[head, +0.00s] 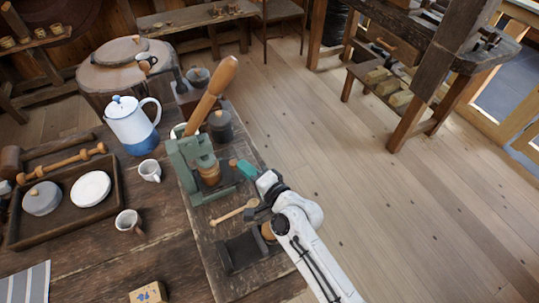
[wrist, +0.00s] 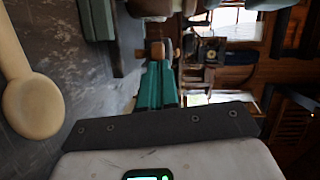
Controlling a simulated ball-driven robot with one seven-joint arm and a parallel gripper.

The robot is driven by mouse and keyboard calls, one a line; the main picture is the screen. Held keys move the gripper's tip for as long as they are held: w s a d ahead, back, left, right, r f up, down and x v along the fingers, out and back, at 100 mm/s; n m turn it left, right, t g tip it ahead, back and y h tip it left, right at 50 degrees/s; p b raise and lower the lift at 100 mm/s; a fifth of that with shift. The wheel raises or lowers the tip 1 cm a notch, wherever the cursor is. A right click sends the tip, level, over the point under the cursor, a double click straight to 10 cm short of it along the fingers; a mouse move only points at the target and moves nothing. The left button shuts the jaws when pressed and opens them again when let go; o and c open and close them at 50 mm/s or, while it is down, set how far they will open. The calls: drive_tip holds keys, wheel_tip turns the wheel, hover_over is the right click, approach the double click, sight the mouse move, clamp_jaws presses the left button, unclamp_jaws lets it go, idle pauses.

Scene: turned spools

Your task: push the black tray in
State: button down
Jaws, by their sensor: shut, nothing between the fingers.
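The black tray (head: 238,252) is a low dark open box on the dark slab at the front of the bench, left of my arm. Its right end is close to my arm, and a brown round thing (head: 268,232) shows there. My gripper (head: 243,168) has teal fingers, shut and empty, above the right side of the slab beside the green press (head: 190,165). It is beyond the tray, well apart from it. The fingers also show in the wrist view (wrist: 160,75), where I cannot make out the tray.
A wooden spoon (head: 234,212) lies between the press and the tray; it shows in the wrist view (wrist: 33,105). The press has a raised wooden handle (head: 212,92). A dark pot (head: 220,126), white cups (head: 128,221) and a kettle (head: 133,124) stand nearby. Floor right is open.

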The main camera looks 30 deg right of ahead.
drive_tip(key=shift+a, duration=0.2)
drive_tip(key=shift+a, duration=0.1)
drive_tip(key=shift+r, duration=0.3)
wheel_tip(320, 180, up, 2)
drive_tip(key=shift+r+p, duration=0.2)
drive_tip(key=shift+p, duration=0.45)
drive_tip(key=s+d+r+p, duration=0.1)
drive_tip(key=s+r, duration=0.9)
drive_tip(key=s, duration=0.4)
drive_tip(key=shift+d, duration=0.2)
